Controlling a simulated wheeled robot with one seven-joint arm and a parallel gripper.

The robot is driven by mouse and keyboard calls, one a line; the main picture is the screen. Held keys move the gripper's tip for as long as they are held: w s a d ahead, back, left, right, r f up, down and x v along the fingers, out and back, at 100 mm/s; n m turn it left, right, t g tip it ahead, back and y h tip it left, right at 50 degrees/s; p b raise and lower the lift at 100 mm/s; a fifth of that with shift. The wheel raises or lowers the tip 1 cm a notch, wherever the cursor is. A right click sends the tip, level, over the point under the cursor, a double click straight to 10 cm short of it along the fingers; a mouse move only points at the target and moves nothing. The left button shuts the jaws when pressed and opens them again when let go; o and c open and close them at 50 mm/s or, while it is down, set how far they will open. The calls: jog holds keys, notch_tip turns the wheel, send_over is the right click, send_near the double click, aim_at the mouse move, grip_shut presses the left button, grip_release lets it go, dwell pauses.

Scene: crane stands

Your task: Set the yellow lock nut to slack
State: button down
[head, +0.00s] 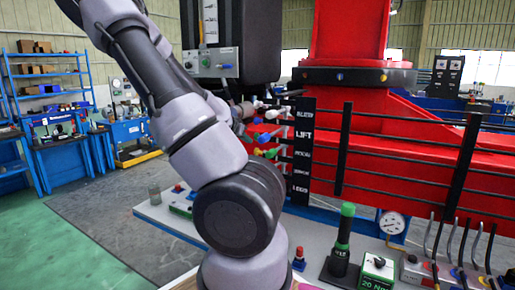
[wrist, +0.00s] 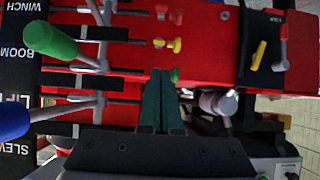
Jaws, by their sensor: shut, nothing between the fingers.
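A small yellow nut-like piece (wrist: 175,45) sits on the red crane panel in the wrist view, with a small yellow-orange dot beside it on its left. It looks like the lock nut, but its setting cannot be read. My gripper (wrist: 161,74) has its dark green fingers together and empty, with the tips below the yellow piece in the picture and apart from it in the image. A small green piece (wrist: 175,75) shows right beside the fingertips. In the head view my gripper (head: 243,110) is at the lever bank, partly hidden by my arm.
A green-knobbed lever (wrist: 50,42) and a blue-knobbed lever (wrist: 12,118) stand left of the fingers. A red piece (wrist: 176,16) lies beyond the yellow one. A yellow handle (wrist: 258,55) and a silver knob (wrist: 217,102) are to the right. The label plate (head: 302,150) stands beside the levers.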

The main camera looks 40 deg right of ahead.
aim_at(261, 153)
jog(key=shift+d, duration=0.15)
jog(key=x, duration=0.9)
jog(key=shift+d+f, duration=0.25)
jog(key=shift+d, duration=0.05)
jog(key=shift+w+a+f, duration=0.1)
jog(key=shift+w, duration=0.1)
